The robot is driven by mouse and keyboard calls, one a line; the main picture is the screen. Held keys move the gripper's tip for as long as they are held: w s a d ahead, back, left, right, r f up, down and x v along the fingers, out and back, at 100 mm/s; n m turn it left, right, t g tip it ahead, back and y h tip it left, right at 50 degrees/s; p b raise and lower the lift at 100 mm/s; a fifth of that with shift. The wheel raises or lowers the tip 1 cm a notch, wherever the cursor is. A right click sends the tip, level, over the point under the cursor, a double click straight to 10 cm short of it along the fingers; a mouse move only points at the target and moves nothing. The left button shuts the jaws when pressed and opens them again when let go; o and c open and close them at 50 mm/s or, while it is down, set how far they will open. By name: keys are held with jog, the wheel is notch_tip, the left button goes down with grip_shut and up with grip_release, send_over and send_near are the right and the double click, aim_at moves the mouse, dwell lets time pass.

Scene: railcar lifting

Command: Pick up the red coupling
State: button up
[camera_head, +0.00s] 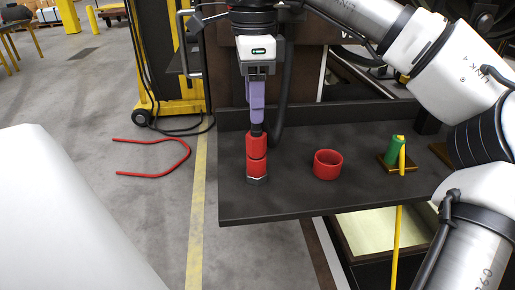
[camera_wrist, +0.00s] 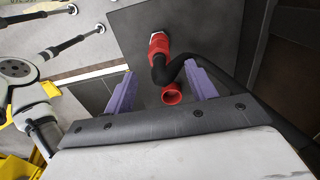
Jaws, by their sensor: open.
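The red coupling (camera_head: 257,146) stands upright near the left edge of the dark table, with a grey hex-shaped foot and a black upper end. In the wrist view, the red coupling (camera_wrist: 158,43) lies just beyond the fingertips, and a black hose (camera_wrist: 185,63) curves from it to the right. My gripper (camera_head: 257,121) points down with its purple fingers just above the coupling. In the wrist view, my gripper (camera_wrist: 161,72) has its fingers wide apart. Whether the hose passes between or below the fingers is unclear.
A hollow red ring (camera_head: 328,165) sits on the table (camera_head: 290,206) right of the coupling; it shows between the fingers in the wrist view (camera_wrist: 171,95). A green cylinder (camera_head: 394,150) and yellow rod (camera_head: 402,158) stand farther right. Bare tabletop separates them.

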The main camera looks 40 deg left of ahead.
notch_tip(320, 180, down, 8)
jog(key=shift+d+f+p, duration=0.1)
jog(key=shift+d+p, duration=0.05)
jog(key=shift+p, duration=0.5)
jog(key=c, duration=1.2)
notch_tip(320, 180, up, 13)
jog(key=shift+f, duration=0.2)
notch_tip(320, 180, up, 6)
jog(key=p, duration=0.6)
send_over(256, 134)
jog(key=shift+w+a+r+p, duration=0.25)
jog(key=shift+w+r+p, duration=0.05)
jog(key=shift+r+p, duration=0.4)
